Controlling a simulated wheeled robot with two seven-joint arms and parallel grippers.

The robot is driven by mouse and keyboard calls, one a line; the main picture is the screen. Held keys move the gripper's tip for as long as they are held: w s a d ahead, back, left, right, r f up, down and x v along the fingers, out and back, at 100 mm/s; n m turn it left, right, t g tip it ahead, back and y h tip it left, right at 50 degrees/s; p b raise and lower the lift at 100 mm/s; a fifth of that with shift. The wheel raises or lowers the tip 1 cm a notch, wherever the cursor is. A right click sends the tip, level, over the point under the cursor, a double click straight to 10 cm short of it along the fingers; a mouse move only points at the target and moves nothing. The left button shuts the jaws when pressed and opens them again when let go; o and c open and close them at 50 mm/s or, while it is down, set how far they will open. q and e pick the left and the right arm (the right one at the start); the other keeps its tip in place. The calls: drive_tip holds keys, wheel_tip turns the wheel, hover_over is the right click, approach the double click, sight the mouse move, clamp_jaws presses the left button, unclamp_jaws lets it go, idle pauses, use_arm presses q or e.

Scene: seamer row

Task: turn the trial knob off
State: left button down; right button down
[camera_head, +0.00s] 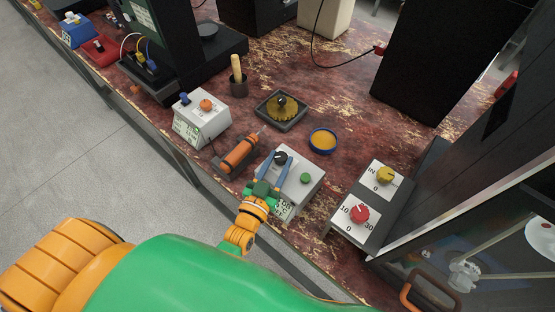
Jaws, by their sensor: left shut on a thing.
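A white box (302,192) with a sloped top stands near the front edge of the red, worn bench. It carries a black knob (281,157) on the left of its top and a green button (305,178) to the right. Lettering on its front is partly hidden by my gripper and too small to read surely. My left gripper (278,165) reaches over the box from the front. Its two blue fingers are shut on the black knob, one on each side. The knob's pointer direction cannot be made out. My right gripper is not in view.
An orange cylinder tool (240,153) lies in a holder just left of the box. Another white box (203,116) with an orange knob stands farther left. A blue-rimmed dish (323,140) sits behind. A panel with red (359,213) and yellow (386,175) knobs is at right.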

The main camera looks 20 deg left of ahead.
use_arm(q)
drive_tip(key=shift+r+n+y, duration=0.1)
drive_tip(key=shift+n+y, duration=0.2)
drive_tip(key=shift+y, duration=0.1)
drive_tip(key=shift+c, duration=2.1)
unclamp_jaws()
drive_tip(key=shift+w, duration=0.1)
drive_tip(key=shift+s, duration=3.55)
